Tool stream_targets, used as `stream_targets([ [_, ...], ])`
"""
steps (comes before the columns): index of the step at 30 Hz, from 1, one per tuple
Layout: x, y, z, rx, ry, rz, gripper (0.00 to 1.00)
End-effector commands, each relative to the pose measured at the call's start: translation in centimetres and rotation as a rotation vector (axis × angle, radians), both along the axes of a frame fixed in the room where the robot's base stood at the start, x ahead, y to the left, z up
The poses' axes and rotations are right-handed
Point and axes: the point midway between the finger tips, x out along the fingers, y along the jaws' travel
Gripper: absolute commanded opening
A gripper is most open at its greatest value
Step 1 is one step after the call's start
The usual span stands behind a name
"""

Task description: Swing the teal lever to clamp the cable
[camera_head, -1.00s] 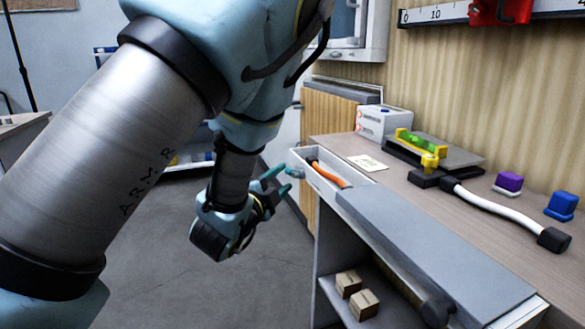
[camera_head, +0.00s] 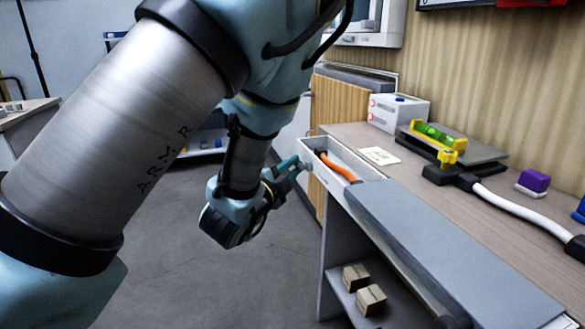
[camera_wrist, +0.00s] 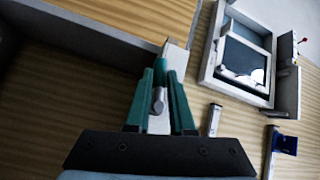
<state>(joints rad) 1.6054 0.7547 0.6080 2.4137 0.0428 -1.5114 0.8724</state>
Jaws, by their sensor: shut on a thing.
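In the wrist view my gripper (camera_wrist: 161,82) is shut on a small grey knob (camera_wrist: 158,101) on the drawer's end. A white cable (camera_head: 515,207) with black ends lies on the counter. One end is at a black block (camera_head: 437,176) with a yellow part (camera_head: 447,157) on top. I cannot make out a teal lever apart from my own teal fingers.
An orange-handled tool (camera_head: 336,167) lies in the drawer. A green and yellow level (camera_head: 434,133), a white box (camera_head: 399,112), a white card (camera_head: 380,156) and a purple block (camera_head: 534,181) are on the counter. Small boxes (camera_head: 370,299) sit on the shelf below.

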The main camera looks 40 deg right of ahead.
Motion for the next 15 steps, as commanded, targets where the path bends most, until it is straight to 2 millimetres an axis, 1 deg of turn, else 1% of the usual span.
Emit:
stream_targets([
  [1,0.00,0.00,-0.01,0.000,0.000,0.000,0.04],
  [2,0.00,0.00,-0.01,0.000,0.000,0.000,0.00],
  [3,0.01,0.00,-0.01,0.000,0.000,0.000,0.00],
  [15,0.02,0.01,-0.25,-0.005,-0.015,0.000,0.00],
])
